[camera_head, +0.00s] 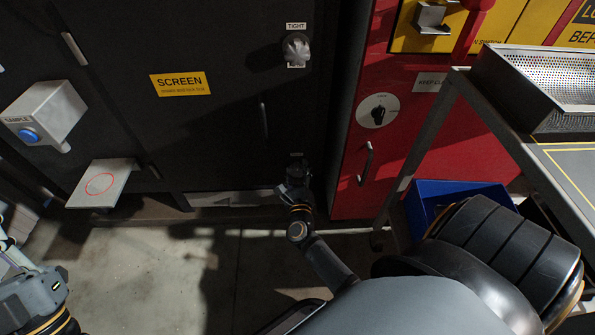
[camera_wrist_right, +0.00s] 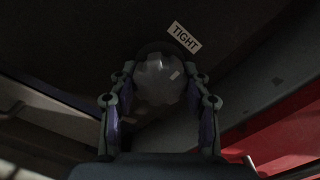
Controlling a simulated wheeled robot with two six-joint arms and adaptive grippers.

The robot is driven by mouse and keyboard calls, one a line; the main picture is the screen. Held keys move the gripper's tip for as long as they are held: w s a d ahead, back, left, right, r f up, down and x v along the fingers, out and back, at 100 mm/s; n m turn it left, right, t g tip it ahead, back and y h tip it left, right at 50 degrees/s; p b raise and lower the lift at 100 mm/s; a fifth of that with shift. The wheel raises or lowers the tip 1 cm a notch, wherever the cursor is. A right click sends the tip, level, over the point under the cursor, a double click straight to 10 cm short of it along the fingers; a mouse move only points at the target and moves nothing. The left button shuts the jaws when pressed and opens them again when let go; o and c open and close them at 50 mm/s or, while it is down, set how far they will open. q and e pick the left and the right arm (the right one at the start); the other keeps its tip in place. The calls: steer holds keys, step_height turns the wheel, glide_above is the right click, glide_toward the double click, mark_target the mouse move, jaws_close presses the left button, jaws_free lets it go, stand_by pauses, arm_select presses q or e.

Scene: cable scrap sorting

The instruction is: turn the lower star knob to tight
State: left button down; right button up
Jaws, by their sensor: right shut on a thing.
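The lower star knob (camera_wrist_right: 158,78) is a round, dim grey knob low on the black cabinet. In the right wrist view it sits between the two fingers of my right gripper (camera_wrist_right: 160,118), which is shut on it. A white TIGHT label (camera_wrist_right: 184,37) lies beyond the knob, up and to the right. Small pale marks show on the knob's right side; how far it is turned I cannot tell. In the head view my right gripper (camera_head: 295,178) is at the cabinet front and hides the lower knob. Only part of my left arm shows at the lower left.
The upper star knob (camera_head: 296,50) is higher on the black cabinet, under its own TIGHT label. A red cabinet (camera_head: 384,150) with a handle stands just right. A blue bin (camera_head: 425,205) and a metal table are farther right. Open floor lies left of my right arm.

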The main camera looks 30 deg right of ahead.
steer(key=o, duration=1.2)
steer(key=shift+c, duration=0.2)
steer(key=v, duration=0.7)
steer(key=shift+s, duration=0.25)
steer(key=shift+a, duration=0.15)
